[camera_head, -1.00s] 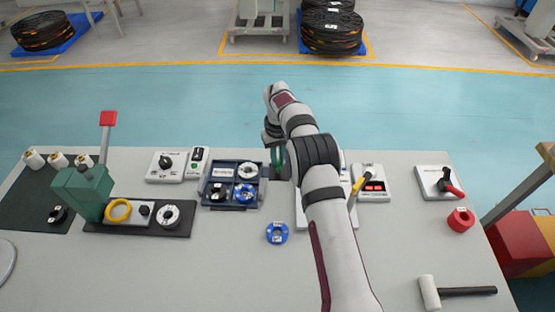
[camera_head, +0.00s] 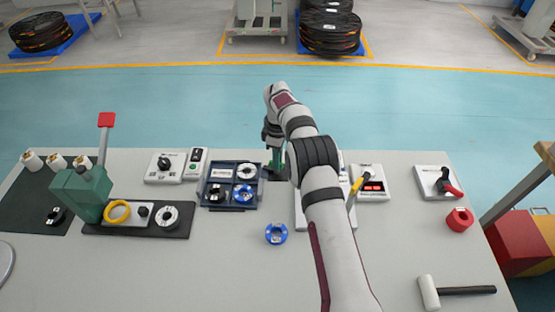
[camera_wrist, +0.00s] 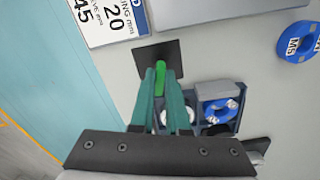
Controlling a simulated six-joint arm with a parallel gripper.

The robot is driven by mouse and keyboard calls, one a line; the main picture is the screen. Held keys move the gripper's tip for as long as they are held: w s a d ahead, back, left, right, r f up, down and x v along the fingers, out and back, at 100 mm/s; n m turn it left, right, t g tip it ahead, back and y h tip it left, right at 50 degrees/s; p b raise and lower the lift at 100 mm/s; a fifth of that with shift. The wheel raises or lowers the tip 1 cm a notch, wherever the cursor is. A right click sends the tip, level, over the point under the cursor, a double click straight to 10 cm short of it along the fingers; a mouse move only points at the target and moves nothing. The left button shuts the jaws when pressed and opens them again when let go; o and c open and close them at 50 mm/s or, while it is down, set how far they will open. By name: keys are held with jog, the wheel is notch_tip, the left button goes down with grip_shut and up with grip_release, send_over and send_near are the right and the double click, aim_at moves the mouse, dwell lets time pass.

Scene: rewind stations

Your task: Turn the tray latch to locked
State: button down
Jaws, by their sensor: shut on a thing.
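My gripper (camera_head: 275,160) is at the back right of the dark blue tray (camera_head: 234,181). In the wrist view its teal fingers (camera_wrist: 162,92) are shut on a bright green upright piece (camera_wrist: 160,74). That piece stands over a small black square plate (camera_wrist: 172,48) beside the tray. I cannot tell whether it is the tray latch, and no lock marking on it is readable. The tray also shows in the wrist view (camera_wrist: 241,103), with a blue reel (camera_wrist: 220,110) and a white reel (camera_wrist: 178,120) partly behind the fingers.
A loose blue reel (camera_head: 276,233) lies in front of the tray. A knob panel (camera_head: 164,176) stands left of the tray. A white board (camera_head: 306,216) is partly under my arm, with a panel with a yellow lever (camera_head: 371,194) to its right.

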jog(key=shift+n, duration=1.6)
jog(key=c, duration=0.9)
grip_release()
notch_tip(320, 180, up, 16)
